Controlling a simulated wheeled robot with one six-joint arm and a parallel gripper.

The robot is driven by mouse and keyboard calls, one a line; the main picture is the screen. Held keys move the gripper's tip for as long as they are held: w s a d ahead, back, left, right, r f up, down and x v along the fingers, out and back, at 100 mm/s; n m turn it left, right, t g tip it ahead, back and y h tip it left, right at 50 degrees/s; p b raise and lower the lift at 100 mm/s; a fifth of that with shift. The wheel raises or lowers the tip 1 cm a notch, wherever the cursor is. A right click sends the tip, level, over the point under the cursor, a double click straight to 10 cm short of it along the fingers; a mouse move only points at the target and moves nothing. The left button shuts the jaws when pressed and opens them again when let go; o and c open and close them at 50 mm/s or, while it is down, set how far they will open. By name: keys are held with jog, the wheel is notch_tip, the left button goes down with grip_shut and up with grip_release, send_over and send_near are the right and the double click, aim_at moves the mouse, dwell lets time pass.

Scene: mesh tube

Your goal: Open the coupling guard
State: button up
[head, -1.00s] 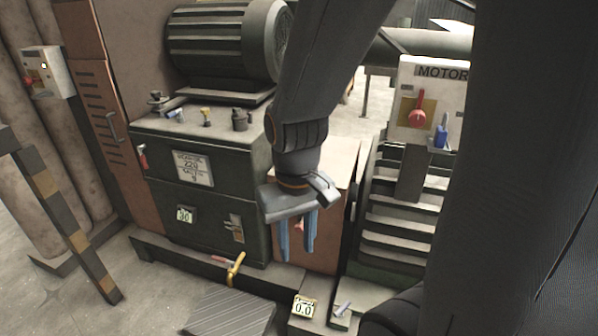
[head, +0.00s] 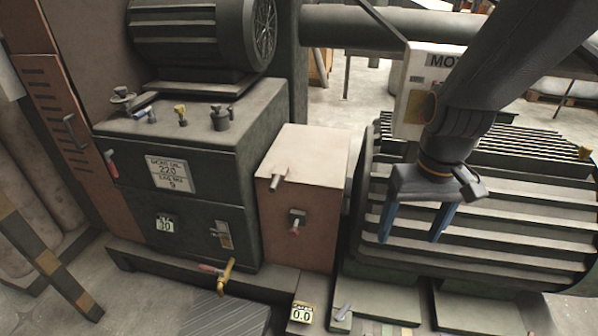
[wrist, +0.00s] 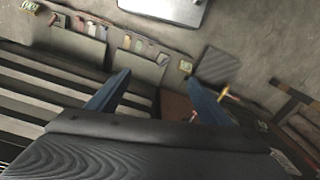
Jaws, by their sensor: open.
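The coupling guard (head: 302,190) looks to be the reddish-brown box between the dark green tank unit and the ribbed motor (head: 480,205). Its lid (head: 312,150) lies flat and looks closed. A short handle (head: 280,177) sticks out at the lid's front left edge. A small latch (head: 296,222) with a reddish tip is on the front face. My gripper (head: 415,228) is open and empty, in front of the motor's ribs and right of the guard, apart from it. In the wrist view both blue fingers (wrist: 158,95) are spread. A brown patch, probably the guard, is partly hidden behind the right finger.
The green tank unit (head: 175,185) with valves on top stands left of the guard. A yellow-handled valve (head: 228,277) sticks out low in front. A motor switch box (head: 410,90) is partly behind my arm.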

jog(key=shift+o, duration=1)
jog(key=w+a+n, duration=0.2)
jog(key=w+a, duration=0.2)
jog(key=w, duration=0.4)
jog(key=shift+w+r+n+y+p, duration=0.15)
jog(key=shift+w+n+y+p, duration=0.15)
jog(key=shift+n+p, duration=0.1)
jog(key=n+y+p, duration=0.3)
jog(key=n, duration=0.9)
send_near(275, 179)
jog(key=shift+p+x, duration=0.7)
jog(key=shift+x, duration=3.3)
jog(key=shift+s+d, duration=0.15)
jog(key=shift+s, duration=0.05)
jog(key=shift+c, duration=0.4)
jog(key=c, duration=1.4)
jog(key=shift+y, duration=0.3)
jog(key=shift+c, duration=0.2)
